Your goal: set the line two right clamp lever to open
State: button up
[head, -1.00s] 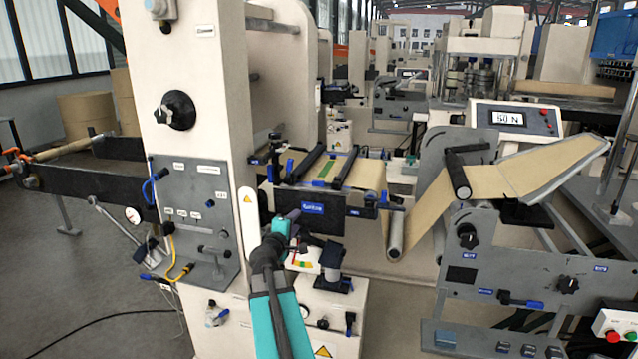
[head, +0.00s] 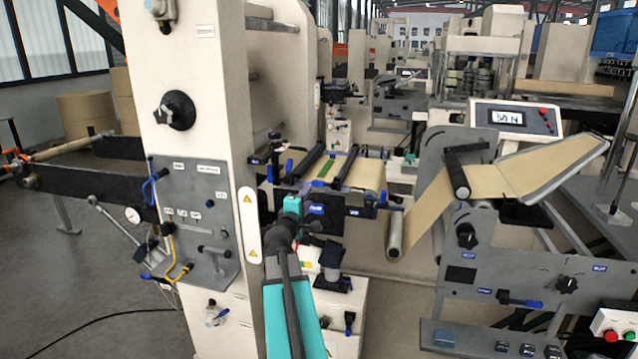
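The splice table (head: 375,197) of the near machine carries a tan web under two black clamp bars. The left clamp bar (head: 306,163) and the right clamp bar (head: 336,167) run across the web. A blue lever (head: 290,167) stands by the near end of the left bar. A small blue lever part (head: 343,186) shows by the near end of the right bar; its exact setting is too small to tell. My gripper (head: 293,204) is at the table's front edge, below and left of the right lever, apparently apart from it. Its fingers are hidden behind its teal body.
The tall cream machine column (head: 212,90) with a grey control panel (head: 195,215) stands close on the left.

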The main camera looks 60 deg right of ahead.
aim_at(316, 184)
jog(key=shift+p+x, duration=1.75)
jog(key=shift+x, duration=4.7)
